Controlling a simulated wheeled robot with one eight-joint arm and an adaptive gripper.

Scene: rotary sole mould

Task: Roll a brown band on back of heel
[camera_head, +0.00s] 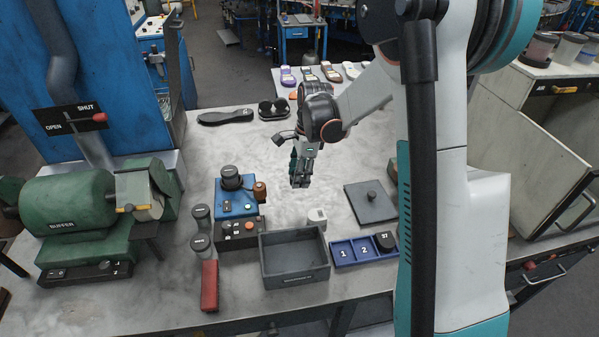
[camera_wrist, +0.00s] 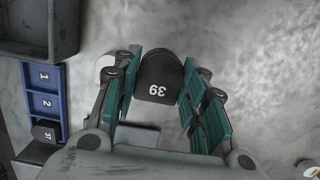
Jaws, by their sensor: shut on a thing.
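My gripper (camera_head: 302,176) hangs over the middle of the bench, and its green fingers (camera_wrist: 163,90) are shut on a black heel block marked 39 (camera_wrist: 158,76). A blue tray (camera_head: 343,255) has compartments marked 1 and 2, which look empty. A black heel block marked 37 (camera_head: 385,240) sits at its right end; it also shows in the wrist view (camera_wrist: 45,133).
A grey open bin (camera_head: 295,268) stands at the bench's front, beside a small white block (camera_head: 317,216). A red-handled tool (camera_head: 209,285) lies left of it. A grey plate with a knob (camera_head: 371,203) lies right. The green buffer (camera_head: 70,205) stands at left.

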